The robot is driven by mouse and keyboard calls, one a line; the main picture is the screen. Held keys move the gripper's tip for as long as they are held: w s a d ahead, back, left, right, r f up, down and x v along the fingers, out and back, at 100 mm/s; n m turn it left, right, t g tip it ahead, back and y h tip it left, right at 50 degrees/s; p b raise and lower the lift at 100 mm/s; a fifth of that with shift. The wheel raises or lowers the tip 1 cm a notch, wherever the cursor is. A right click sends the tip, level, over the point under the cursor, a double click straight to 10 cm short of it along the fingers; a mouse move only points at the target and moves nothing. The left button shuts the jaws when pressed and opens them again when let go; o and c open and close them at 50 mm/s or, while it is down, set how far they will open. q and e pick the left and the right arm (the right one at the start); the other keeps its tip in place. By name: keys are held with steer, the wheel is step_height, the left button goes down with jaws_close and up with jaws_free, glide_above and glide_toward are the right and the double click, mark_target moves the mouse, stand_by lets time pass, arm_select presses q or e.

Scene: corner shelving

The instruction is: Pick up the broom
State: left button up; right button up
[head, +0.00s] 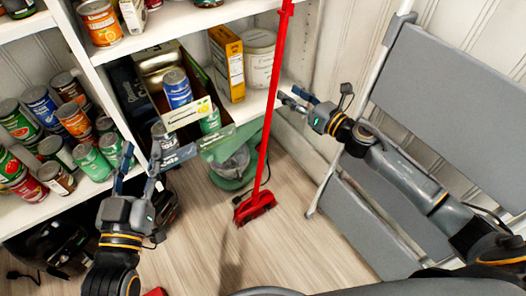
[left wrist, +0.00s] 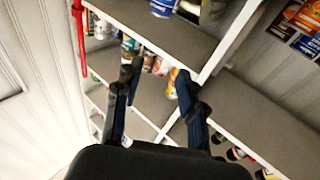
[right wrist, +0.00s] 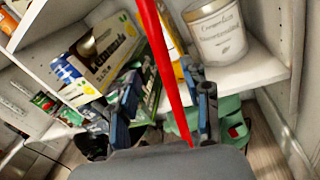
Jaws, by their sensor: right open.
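The red broom leans upright in the head view. Its long handle (head: 272,95) runs up past the top edge and its brush head (head: 255,207) rests on the wooden floor. My right gripper (head: 287,97) is open, with its fingertips just right of the handle at shelf height. In the right wrist view the handle (right wrist: 162,50) crosses the gap between the open fingers (right wrist: 165,100); whether it lies inside or just beyond them is unclear. My left gripper (head: 141,155) is open and empty, left of the broom. A red pole (left wrist: 82,40) shows in the left wrist view.
White shelves (head: 185,20) hold several cans, a yellow box (head: 228,62), a white canister (head: 259,58) and an open carton (head: 185,115). A green object (head: 230,165) stands behind the broom. A grey folding ladder (head: 440,80) stands at the right. The front floor (head: 300,255) is mostly clear.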

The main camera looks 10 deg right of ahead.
mark_target(274, 83)
steer(key=shift+x, duration=1.35)
steer(key=shift+b+x, duration=0.55)
steer(key=shift+x, duration=1.85)
arm_select(q)
steer(key=r+t, duration=0.1)
steer(key=r, duration=0.1)
steer(key=s+r+t+h, duration=0.1)
steer(key=r+t, duration=0.1)
steer(key=shift+s+d+r, duration=0.1)
steer(key=shift+d+r, duration=0.1)
steer(key=shift+r, duration=0.05)
arm_select(e)
steer(key=shift+d+f, duration=0.1)
steer(key=shift+f, duration=0.05)
jaws_close()
